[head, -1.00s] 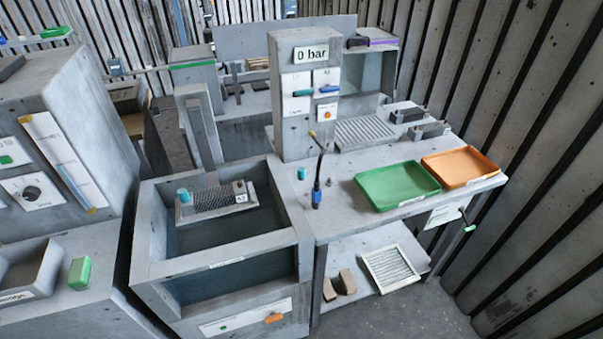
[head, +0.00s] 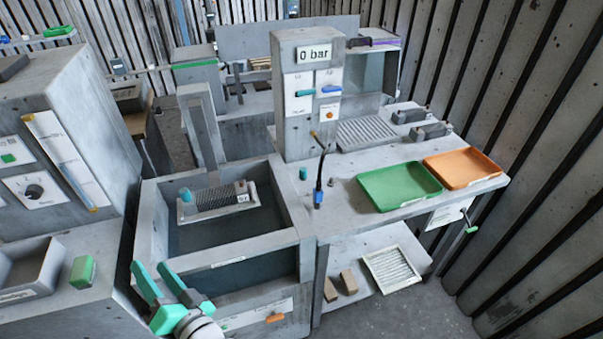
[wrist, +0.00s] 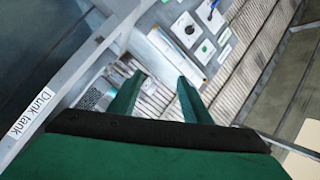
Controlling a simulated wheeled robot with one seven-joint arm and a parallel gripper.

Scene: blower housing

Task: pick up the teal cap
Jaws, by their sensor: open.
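A small teal cylindrical cap (head: 303,173) stands on the bench, left of the blue-handled tool. A second teal cylinder (head: 186,195) sits at the left end of the finned block (head: 218,202) in the tank; I cannot tell which one the task means. My gripper (head: 153,267) is open and empty, with teal fingers, in front of the tank's left front corner. It is well apart from both teal pieces. In the wrist view its fingers (wrist: 159,82) are spread with nothing between them, and no teal cap can be made out there.
The open tank (head: 228,262) has raised walls; its "Dunk tank" label (wrist: 32,115) shows in the wrist view. A pressure column (head: 306,125) rises behind the bench cap. The blue-handled tool (head: 318,190) stands close to that cap. Green (head: 400,187) and orange (head: 462,168) trays lie to the right.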

